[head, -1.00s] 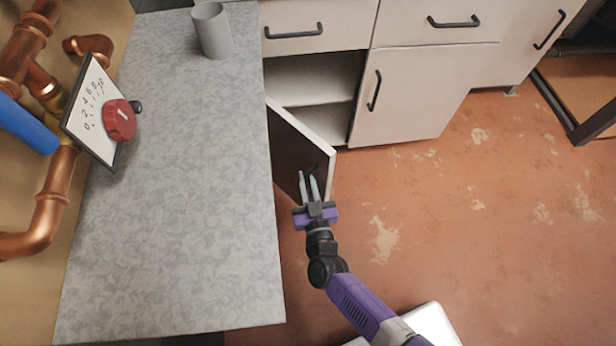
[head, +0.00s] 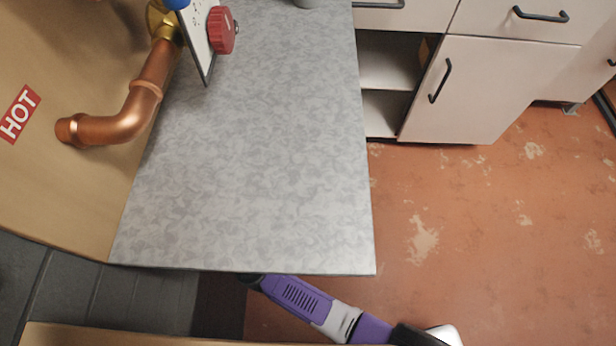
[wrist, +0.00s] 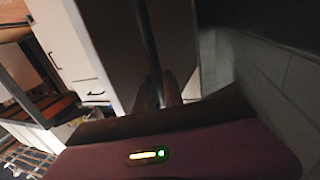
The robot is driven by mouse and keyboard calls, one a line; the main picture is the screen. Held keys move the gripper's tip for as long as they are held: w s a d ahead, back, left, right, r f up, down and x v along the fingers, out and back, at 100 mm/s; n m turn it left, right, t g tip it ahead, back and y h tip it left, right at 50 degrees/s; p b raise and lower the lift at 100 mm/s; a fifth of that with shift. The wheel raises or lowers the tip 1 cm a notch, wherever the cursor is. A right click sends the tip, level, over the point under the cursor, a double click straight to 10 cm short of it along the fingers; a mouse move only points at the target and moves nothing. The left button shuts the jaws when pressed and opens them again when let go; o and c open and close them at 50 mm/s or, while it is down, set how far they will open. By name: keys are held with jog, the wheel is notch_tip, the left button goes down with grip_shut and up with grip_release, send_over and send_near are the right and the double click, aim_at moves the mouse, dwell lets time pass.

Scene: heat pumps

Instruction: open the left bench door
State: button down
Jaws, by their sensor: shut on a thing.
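The cabinet's left compartment (head: 385,62) stands open in the head view, with its shelf bare to sight. The left bench door is out of sight there, hidden by the worktop (head: 250,150). In the wrist view, a dim upright panel, which looks like the left door (wrist: 115,45), stands right in front of my gripper. A dark bar, apparently its handle (wrist: 149,35), runs down to my gripper (wrist: 164,92). The fingers are shut on it, though the contact is dark and blurred. In the head view my gripper is hidden under the worktop.
The closed right door (head: 465,90) and drawers stand beside the opening. Copper pipework (head: 125,115) and a red knob (head: 221,30) are at the left. A dark tiled wall (wrist: 270,80) is close on the right in the wrist view. Floor (head: 480,230) is clear at right.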

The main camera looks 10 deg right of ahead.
jog(key=shift+w+a+h, duration=0.15)
jog(key=shift+a+h, duration=0.15)
jog(key=shift+a, duration=0.25)
jog(key=c, duration=1.5)
grip_release()
jog(key=shift+o, duration=0.2)
jog(key=v, duration=0.7)
jog(key=shift+s+a, duration=0.15)
jog(key=shift+s, duration=0.2)
jog(key=shift+r, duration=0.1)
